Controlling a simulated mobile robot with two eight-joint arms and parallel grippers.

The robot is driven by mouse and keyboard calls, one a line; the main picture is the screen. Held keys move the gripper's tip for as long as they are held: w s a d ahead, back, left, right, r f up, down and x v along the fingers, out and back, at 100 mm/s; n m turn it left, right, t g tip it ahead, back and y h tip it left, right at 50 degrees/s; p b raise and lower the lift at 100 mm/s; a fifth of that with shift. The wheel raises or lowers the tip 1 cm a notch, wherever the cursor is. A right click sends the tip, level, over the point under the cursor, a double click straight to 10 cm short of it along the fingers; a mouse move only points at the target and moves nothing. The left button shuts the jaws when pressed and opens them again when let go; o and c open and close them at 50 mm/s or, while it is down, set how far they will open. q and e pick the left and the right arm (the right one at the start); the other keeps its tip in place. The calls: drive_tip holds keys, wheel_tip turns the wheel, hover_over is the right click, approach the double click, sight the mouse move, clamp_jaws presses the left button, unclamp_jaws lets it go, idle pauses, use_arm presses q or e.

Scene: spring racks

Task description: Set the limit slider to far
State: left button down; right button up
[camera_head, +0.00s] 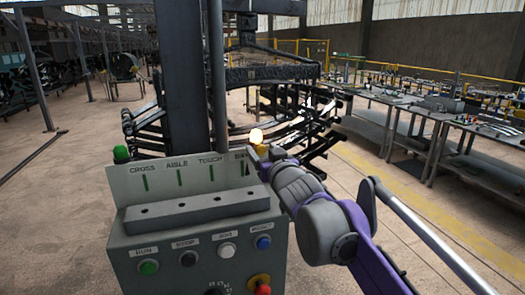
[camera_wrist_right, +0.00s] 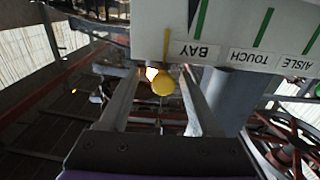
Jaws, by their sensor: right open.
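A grey-green control box (camera_head: 136,240) stands in front of me, with an upright label board (camera_head: 150,188) marked CROSS, AISLE, TOUCH and a partly hidden BAY. I see no part labelled limit or far, so I cannot pick out the slider. My right gripper (camera_head: 260,160) is at the board's right end, beside BAY. In the wrist view the right gripper (camera_wrist_right: 162,78) is open, its two fingers apart. A round yellow knob or lamp (camera_wrist_right: 163,85) appears between them; it also shows in the head view (camera_head: 256,137). Whether the fingers touch it is unclear. My left gripper is out of view.
A grey bar with holes (camera_head: 195,211) lies below the board. Buttons, including green (camera_head: 148,267) and blue (camera_head: 263,242), and a red knob (camera_head: 262,289) are on the front. A dark post (camera_head: 184,75) rises behind. Workbenches (camera_head: 440,112) stand right; open floor lies between.

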use_arm(q)
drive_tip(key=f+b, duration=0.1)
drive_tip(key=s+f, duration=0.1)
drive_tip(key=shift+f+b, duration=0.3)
drive_tip(key=shift+b, duration=0.1)
use_arm(e)
drive_tip(key=v, duration=1)
drive_tip(key=shift+d, duration=0.1)
drive_tip(key=s+d+f+m+g+h, duration=0.1)
drive_tip(key=s+d+f+h, duration=0.1)
drive_tip(key=d+f, duration=0.35)
drive_tip(key=s+d+f+m+g+h, duration=0.1)
drive_tip(key=s+d+f+g+h, duration=0.15)
drive_tip(key=f, duration=0.55)
drive_tip(key=s+d+f+g, duration=0.3)
drive_tip(key=s+f+g, duration=0.1)
drive_tip(key=s+f, duration=0.8)
drive_tip(key=s+d+f+m+g+h, duration=0.1)
drive_tip(key=s+d+f+g, duration=0.2)
drive_tip(key=s+f, duration=0.8)
wheel_tip(320, 180, down, 6)
drive_tip(key=shift+s+m+g, duration=0.3)
drive_tip(key=shift+s+g, duration=0.1)
drive_tip(key=shift+g, duration=0.25)
